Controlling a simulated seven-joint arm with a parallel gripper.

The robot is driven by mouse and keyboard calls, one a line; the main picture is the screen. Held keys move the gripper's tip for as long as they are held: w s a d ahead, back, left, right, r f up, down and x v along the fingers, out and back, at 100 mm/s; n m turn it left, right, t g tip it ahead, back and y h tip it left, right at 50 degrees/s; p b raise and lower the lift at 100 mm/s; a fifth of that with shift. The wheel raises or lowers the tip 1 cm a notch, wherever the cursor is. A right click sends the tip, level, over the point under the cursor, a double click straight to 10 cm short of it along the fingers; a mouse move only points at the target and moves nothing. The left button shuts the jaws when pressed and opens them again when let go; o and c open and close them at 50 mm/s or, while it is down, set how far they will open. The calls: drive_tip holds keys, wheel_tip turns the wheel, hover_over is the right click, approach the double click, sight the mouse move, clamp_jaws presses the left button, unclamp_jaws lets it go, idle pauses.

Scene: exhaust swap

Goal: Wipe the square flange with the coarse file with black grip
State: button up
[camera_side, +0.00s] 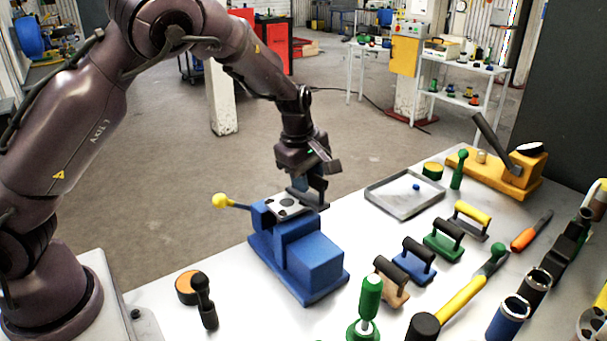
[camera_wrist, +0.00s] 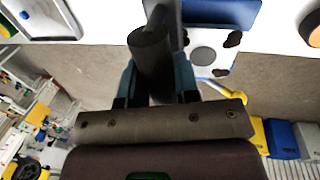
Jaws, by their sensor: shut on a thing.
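The square flange (camera_side: 281,208) is a pale plate with dark holes, lying flat on top of the blue vise (camera_side: 316,262). In the wrist view the flange (camera_wrist: 212,62) shows a large round grey centre and dark spots, right of my fingers. My gripper (camera_side: 312,182) is over the flange's right side, shut on the coarse file's black grip (camera_wrist: 150,48). The file (camera_side: 306,198) shows as a dark shape at the flange's right edge. Its working face is hidden, and I cannot tell whether it touches the flange.
A yellow-knobbed vise handle (camera_side: 220,200) sticks out left. Several gripped blocks, including a blue one (camera_side: 414,260) and a green one (camera_side: 443,240), stand right of the vise. A shallow grey tray (camera_side: 393,207) lies behind them.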

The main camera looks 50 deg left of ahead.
drive_tip(key=shift+s, duration=4.25)
wheel_tip(320, 180, up, 8)
